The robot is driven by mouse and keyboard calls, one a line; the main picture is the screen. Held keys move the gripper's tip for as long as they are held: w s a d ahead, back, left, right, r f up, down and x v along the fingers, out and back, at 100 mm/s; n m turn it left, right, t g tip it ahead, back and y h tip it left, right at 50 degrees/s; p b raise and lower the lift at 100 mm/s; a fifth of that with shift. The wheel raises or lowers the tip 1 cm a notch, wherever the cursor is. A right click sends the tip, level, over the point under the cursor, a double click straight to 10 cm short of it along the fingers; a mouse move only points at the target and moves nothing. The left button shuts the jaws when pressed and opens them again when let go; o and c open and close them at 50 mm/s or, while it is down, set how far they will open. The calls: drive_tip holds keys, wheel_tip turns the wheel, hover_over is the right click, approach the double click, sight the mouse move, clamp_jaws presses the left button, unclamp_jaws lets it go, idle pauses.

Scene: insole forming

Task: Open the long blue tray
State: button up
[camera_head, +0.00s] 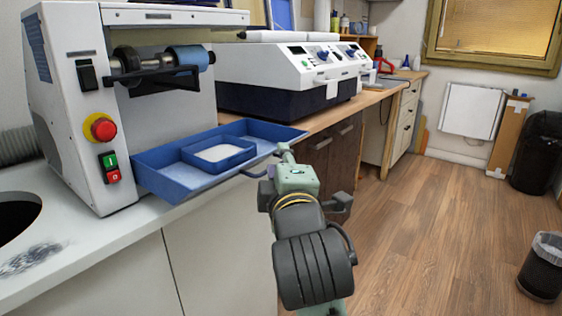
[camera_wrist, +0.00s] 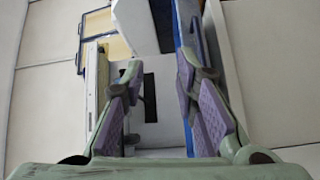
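The long blue tray (camera_head: 170,178) juts from the foot of the white machine over the worktop. It holds a smaller blue box (camera_head: 240,143) with a white area inside. A dark handle (camera_head: 252,172) shows at the tray's near edge. My gripper (camera_head: 281,160) is at the tray's front right side, close to this handle; I cannot tell whether they touch. In the wrist view my gripper (camera_wrist: 160,72) has its two fingers apart, with nothing seen held between them. A blue strip (camera_wrist: 182,22), likely the tray, runs behind the right finger.
The white machine (camera_head: 140,110) with red and green buttons stands behind the tray. A second white machine (camera_head: 280,65) stands on the wooden counter at the back. Cabinet fronts (camera_head: 215,240) lie below the worktop. The wooden floor (camera_head: 430,230) at right is clear, with a bin (camera_head: 543,270) at its edge.

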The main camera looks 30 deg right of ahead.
drive_tip(key=shift+s+a+f+b, duration=0.25)
drive_tip(key=shift+s+a+b, duration=0.05)
drive_tip(key=shift+s+b, duration=0.35)
idle(0.4)
